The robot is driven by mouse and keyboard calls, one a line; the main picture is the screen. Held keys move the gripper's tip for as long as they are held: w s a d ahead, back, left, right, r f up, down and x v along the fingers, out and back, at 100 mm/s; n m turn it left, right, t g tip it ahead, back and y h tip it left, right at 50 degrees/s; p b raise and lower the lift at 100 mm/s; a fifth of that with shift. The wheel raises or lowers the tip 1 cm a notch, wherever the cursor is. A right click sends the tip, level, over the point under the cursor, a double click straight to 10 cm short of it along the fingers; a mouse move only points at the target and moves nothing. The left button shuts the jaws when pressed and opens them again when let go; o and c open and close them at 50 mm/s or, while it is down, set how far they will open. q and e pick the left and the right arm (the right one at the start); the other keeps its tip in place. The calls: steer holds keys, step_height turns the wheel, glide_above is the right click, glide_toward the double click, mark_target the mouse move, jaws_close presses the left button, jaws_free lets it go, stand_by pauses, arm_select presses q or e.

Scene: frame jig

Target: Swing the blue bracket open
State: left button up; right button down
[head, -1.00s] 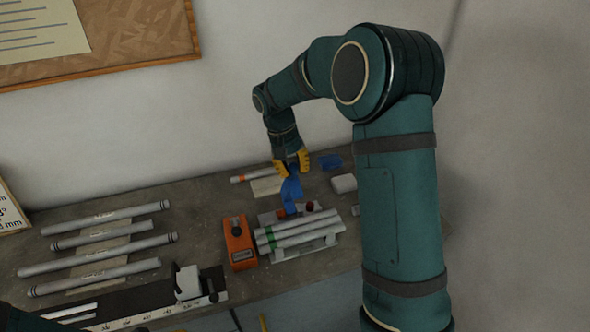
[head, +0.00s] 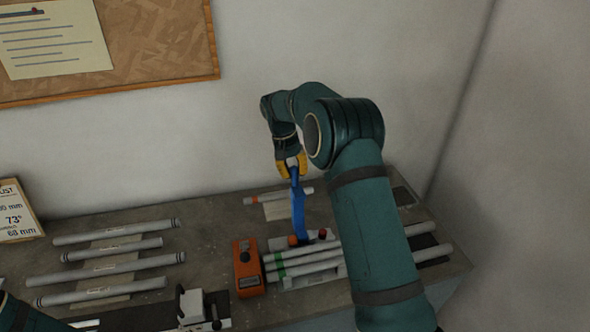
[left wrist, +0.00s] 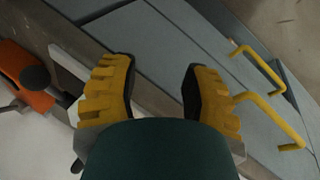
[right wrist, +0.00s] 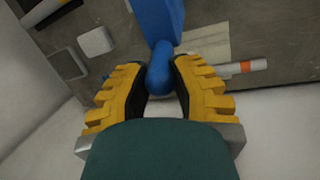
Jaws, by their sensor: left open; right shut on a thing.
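The blue bracket (head: 298,208) stands up from the jig (head: 315,280) on the bench, its foot beside red-orange knobs (head: 293,240). My right gripper (head: 291,168) is shut on the bracket's upper end. The right wrist view shows its yellow fingers (right wrist: 160,85) either side of the blue rounded end (right wrist: 159,72). Several pale tubes (head: 305,262) lie side by side in the jig, their right part hidden behind my right arm. My left gripper (left wrist: 160,88) is open and empty, over the bench's grey front with yellow handles.
An orange box (head: 248,268) stands left of the jig. Several tubes (head: 110,255) lie at the left, and a black rail with a clamp (head: 192,305) is in front. A tube with an orange band (head: 275,196) lies behind. A white block (right wrist: 96,42) shows in the right wrist view.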

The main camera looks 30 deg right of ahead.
steer(key=shift+w+r, duration=0.15)
steer(key=shift+w, duration=0.15)
steer(key=c, duration=0.8)
jaws_free()
steer(key=shift+c, duration=0.2)
steer(key=shift+o, duration=0.5)
steer(key=shift+s, duration=0.1)
steer(key=v, duration=1.2)
